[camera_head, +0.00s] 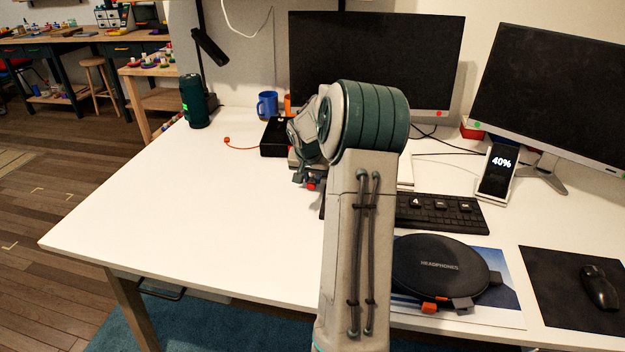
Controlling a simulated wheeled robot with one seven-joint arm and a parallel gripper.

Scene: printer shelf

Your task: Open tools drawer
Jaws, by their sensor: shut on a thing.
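My gripper (306,178) is partly in view beyond my wrist, low over the desk at the front of a small, mostly hidden unit. It is shut on what looks like the tools drawer's handle; the fingers and handle are largely hidden. My arm covers most of the drawer front, so I cannot tell how far the drawer is out. A black box (274,138) stands just left of my wrist.
Behind my arm are a monitor (400,50), a keyboard (440,213) and a blue mug (267,104). A headphones case (440,266) lies close right of my arm. A green cylinder (195,102) stands at the back left. The white desk (190,200) is clear at left.

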